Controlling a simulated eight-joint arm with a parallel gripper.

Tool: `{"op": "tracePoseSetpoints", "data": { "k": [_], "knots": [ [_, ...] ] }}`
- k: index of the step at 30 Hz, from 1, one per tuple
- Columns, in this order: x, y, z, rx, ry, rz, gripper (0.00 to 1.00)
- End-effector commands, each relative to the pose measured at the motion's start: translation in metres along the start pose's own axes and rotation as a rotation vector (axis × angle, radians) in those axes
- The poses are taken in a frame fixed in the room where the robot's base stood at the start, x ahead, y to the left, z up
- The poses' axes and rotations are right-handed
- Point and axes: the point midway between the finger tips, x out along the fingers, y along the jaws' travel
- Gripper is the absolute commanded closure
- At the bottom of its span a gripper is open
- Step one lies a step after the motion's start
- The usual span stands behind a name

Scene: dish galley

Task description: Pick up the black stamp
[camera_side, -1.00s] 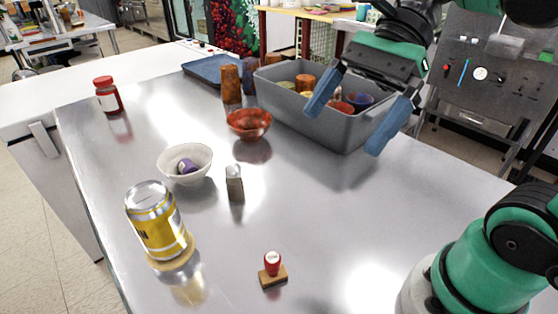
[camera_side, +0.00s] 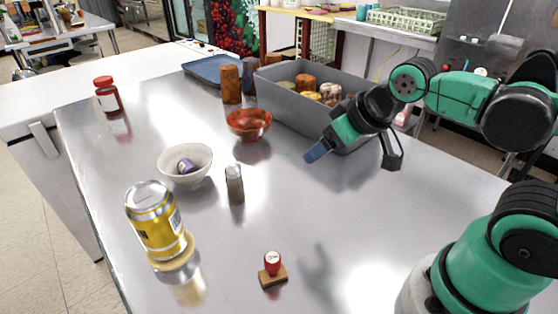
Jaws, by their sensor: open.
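My gripper (camera_side: 317,152) hangs above the table, in front of the grey bin, well above and behind the stamp. One blue finger shows, pointing down and left; the other finger is hidden or seen edge-on. Nothing shows held in the jaws, which are open.
A yellow can (camera_side: 158,222) stands on a round coaster at front left. A white bowl (camera_side: 197,177) holds a purple item. A small grey bottle (camera_side: 235,184), a red-brown bowl (camera_side: 248,124) and the grey bin (camera_side: 288,115) stand behind. Clear table surrounds the stamp.

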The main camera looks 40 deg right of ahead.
Motion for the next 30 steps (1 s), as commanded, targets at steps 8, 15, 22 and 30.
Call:
{"op": "tracePoseSetpoints", "data": {
  "k": [8,15,22,30],
  "knots": [
    [0.000,-0.004,-0.001,0.023,-0.012,-0.016,0.32],
    [0.009,-0.062,-0.014,0.323,-0.228,-0.227,0.32],
    [0.016,-0.156,-0.017,0.674,-0.682,-0.428,0.32],
    [0.015,-0.248,0.009,0.874,-1.322,-0.428,0.32]
  ]
}}
